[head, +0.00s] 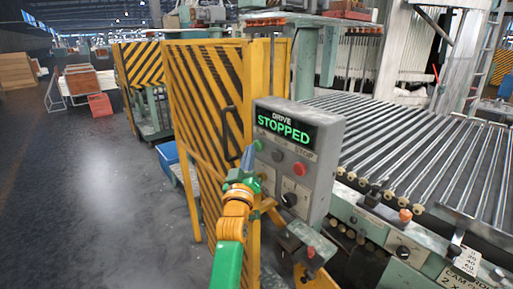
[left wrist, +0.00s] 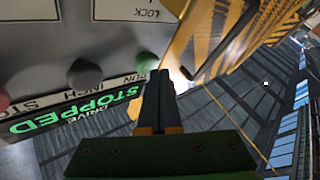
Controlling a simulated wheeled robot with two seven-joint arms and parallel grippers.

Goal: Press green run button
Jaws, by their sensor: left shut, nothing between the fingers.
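The grey control box (head: 322,150) stands right of centre in the head view. Its display (head: 285,130) reads DRIVE STOPPED in green letters. My right gripper is not in view.
A yellow and black striped guard (head: 205,95) stands left of the box. A roller conveyor (head: 425,150) lies to the right. Lower knobs, including a black one (head: 289,199), sit on the box near my arm. The floor (head: 95,200) at left is clear.

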